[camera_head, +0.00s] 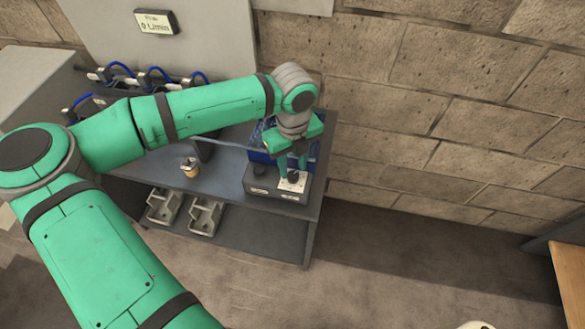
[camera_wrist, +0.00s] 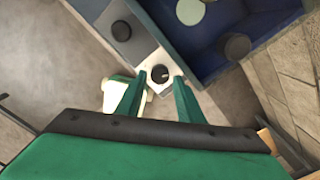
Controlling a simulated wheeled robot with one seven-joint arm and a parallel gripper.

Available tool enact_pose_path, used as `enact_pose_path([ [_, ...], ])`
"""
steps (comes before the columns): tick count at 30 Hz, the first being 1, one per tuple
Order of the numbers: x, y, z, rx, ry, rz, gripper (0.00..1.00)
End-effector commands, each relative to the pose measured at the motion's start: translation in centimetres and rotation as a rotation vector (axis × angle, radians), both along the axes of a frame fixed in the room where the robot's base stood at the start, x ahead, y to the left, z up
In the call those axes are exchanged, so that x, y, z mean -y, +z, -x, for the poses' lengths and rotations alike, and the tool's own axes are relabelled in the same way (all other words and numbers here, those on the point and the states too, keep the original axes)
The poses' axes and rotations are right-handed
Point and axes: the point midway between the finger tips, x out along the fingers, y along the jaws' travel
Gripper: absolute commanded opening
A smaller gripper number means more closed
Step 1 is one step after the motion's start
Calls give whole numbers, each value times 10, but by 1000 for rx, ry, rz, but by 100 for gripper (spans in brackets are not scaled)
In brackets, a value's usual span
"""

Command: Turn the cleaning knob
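A dark control box (camera_head: 275,193) stands at the right end of the bench and carries two black knobs. The right knob (camera_head: 293,176) sits on a white plate and also shows in the wrist view (camera_wrist: 160,74), with a light pointer mark. The other knob (camera_head: 259,169) is to its left; in the wrist view (camera_wrist: 121,31) it sits on a grey plate. The labels are too small to read, so I cannot tell which is the cleaning knob. My gripper (camera_head: 291,163) points down over the right knob. In the wrist view its fingertips (camera_wrist: 160,77) flank that knob, with small gaps visible.
A blue bin (camera_head: 262,156) stands right behind the box; the wrist view shows round pieces in it. A small tan-and-white item (camera_head: 189,167) stands on the bench (camera_head: 233,192) to the left. Two grey holders (camera_head: 205,215) sit lower down. A stone wall (camera_head: 440,110) is behind.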

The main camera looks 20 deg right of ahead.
Motion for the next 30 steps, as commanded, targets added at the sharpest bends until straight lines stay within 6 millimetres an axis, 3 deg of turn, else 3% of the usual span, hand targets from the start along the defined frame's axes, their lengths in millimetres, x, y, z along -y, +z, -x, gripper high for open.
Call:
enact_pose_path([
  [6,0,43,-1,3,1,0,34],
  [13,0,75,-1,3,0,1,34],
  [30,0,83,0,1,0,1,34],
])
